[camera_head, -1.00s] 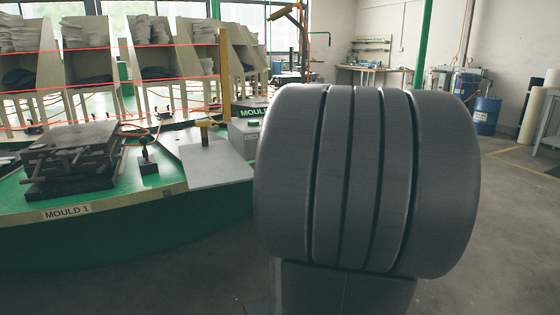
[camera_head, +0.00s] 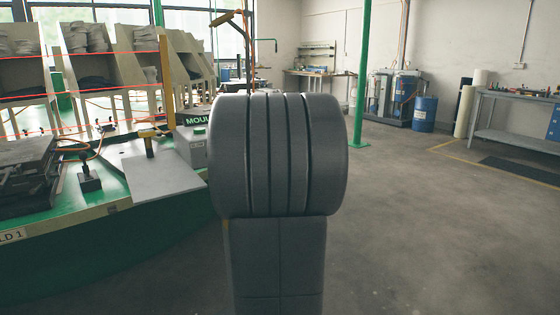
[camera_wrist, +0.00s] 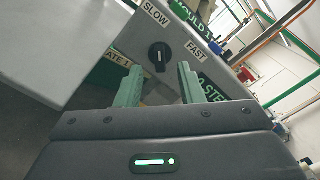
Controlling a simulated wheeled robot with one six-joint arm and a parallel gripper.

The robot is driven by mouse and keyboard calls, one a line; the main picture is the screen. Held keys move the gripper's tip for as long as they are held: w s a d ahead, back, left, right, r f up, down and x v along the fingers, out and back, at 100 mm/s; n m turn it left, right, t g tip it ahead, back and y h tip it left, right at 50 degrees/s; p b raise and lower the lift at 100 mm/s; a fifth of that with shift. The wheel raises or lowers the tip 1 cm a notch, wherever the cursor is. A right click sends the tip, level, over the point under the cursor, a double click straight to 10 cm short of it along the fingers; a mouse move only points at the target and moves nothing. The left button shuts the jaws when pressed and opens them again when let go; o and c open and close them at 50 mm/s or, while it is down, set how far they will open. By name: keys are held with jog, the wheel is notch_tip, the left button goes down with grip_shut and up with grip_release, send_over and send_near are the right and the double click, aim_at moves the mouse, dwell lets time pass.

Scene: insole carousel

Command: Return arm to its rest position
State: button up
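My gripper (camera_wrist: 158,90) shows in the wrist view with its two green fingers apart and nothing between them. Beyond the fingers is a grey control box with a black knob (camera_wrist: 159,56) between labels reading SLOW and FAST. The gap between the fingers and the box cannot be judged exactly. In the head view a large grey rounded part of my own arm fills the middle, and my gripper is hidden there. The grey control box (camera_head: 190,146) stands just left of my arm on the carousel's edge.
The green carousel table (camera_head: 110,232) with a black mould (camera_head: 22,170) and a pale plate (camera_head: 150,176) lies at left. Shelves (camera_head: 82,62) stand behind it. A green post (camera_head: 361,75), a blue drum (camera_head: 424,114) and a grey bench (camera_head: 510,125) are at right. The right floor is clear.

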jog(key=x, duration=0.4)
jog(key=shift+w+a, duration=0.25)
jog(key=shift+w, duration=0.1)
jog(key=s+d+m+p, duration=0.7)
jog(key=s+m+p, duration=0.2)
jog(key=s+p, duration=0.2)
jog(key=p, duration=0.2)
jog(key=shift+d+p, duration=0.35)
jog(key=shift+p, duration=0.05)
dwell(2.3)
